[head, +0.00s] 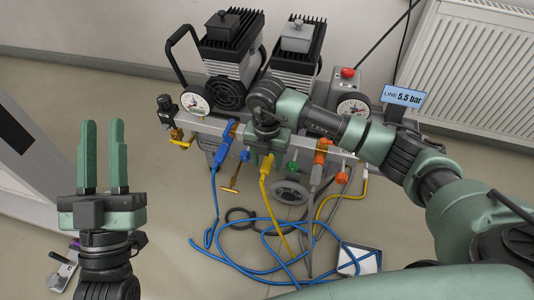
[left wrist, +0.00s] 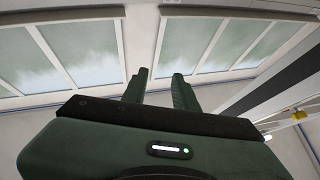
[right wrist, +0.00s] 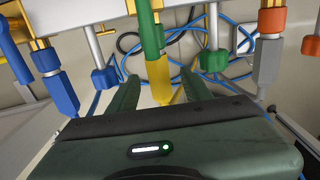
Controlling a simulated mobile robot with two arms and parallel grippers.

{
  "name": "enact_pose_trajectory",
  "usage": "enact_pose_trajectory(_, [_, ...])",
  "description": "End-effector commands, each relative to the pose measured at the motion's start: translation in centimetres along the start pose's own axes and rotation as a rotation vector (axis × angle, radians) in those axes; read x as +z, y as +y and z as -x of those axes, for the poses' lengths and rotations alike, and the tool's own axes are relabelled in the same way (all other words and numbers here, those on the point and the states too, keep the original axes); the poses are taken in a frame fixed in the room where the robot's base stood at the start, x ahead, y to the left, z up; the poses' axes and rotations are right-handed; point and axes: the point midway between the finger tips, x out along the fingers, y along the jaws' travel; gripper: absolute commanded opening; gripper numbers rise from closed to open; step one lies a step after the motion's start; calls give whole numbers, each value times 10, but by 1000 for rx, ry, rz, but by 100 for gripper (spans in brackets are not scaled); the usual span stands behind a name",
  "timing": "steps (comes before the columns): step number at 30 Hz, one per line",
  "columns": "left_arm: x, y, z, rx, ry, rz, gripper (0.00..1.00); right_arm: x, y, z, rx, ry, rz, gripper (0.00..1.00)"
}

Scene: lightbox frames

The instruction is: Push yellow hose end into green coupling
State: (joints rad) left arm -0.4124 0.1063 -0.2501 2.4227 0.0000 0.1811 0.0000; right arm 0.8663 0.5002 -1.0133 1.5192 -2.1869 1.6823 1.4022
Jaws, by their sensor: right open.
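The yellow hose end (right wrist: 158,82) sits in line directly below the green coupling (right wrist: 151,30) in the right wrist view, with no visible gap between them. In the head view the yellow hose end (head: 266,170) hangs below my right gripper (head: 263,152), which hides the coupling. My right gripper's fingers stand apart, one on either side of the yellow hose end, with space beside it. I cannot tell how deep the hose end sits. My left gripper (head: 103,124) is open and empty, raised at the left, away from the manifold.
A blue hose plug (head: 222,150) and an orange coupling (head: 321,152) flank the green one along the metal rail (head: 215,122). A green valve knob (right wrist: 213,61) is close on the right. A compressor (head: 230,50) stands behind. Blue hose (head: 215,243) lies looped on the floor.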

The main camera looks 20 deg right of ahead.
Motion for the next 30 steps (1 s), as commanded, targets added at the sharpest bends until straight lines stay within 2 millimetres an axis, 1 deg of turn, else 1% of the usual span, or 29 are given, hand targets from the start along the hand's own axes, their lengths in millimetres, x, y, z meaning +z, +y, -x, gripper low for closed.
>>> enact_pose_trajectory(1, [7, -1, 0, -2, -43, -1, 29, 1, 0, 7, 2, -2, 0, 49])
enact_pose_trajectory(5, [30, -4, 2, -9, -176, -7, 29, 1, 0, 26, 2, -4, -1, 49])
enact_pose_trajectory(9, [59, -9, 11, -18, -335, -13, 29, 1, 1, 46, 2, -2, 0, 49])
enact_pose_trajectory(12, [75, -12, 19, -23, -431, -16, 29, 1, 1, 58, 2, -3, 0, 49])
enact_pose_trajectory(15, [88, -13, 26, -27, -503, -18, 29, 1, 0, 67, 1, -1, 0, 49])
enact_pose_trajectory(21, [98, -15, 34, -31, -566, -19, 29, 0, 0, 74, 1, -1, -1, 49])
enact_pose_trajectory(30, [99, -15, 35, -31, -567, -19, 29, 1, 0, 74, 1, -1, -1, 49])
